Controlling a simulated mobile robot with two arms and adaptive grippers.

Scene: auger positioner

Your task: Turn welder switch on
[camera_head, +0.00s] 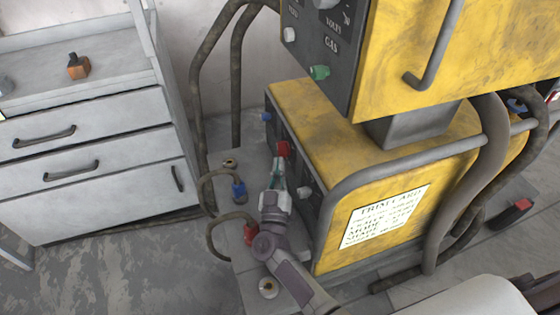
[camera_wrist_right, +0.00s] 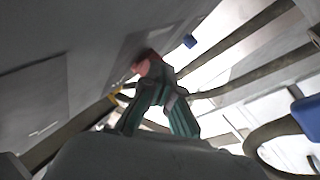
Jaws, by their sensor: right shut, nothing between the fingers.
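The welder is a yellow machine (camera_head: 395,200) with a dark front panel on its lower unit. A red switch (camera_head: 283,149) sticks out of that panel, near its upper part. My right gripper (camera_head: 278,165) is shut and empty, with its fingertips right below the red switch. In the right wrist view the shut green fingers (camera_wrist_right: 152,82) point at the red switch (camera_wrist_right: 143,66), which they overlap or touch; I cannot tell which. Part of the switch is hidden behind the fingertips, so its on or off position cannot be read. My left gripper is not in view.
A blue knob (camera_head: 266,117) and a white knob (camera_head: 305,193) sit on the same panel. Cables with blue (camera_head: 239,190) and red (camera_head: 250,233) connectors lie left of my arm. A drawer cabinet (camera_head: 95,150) stands at the left.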

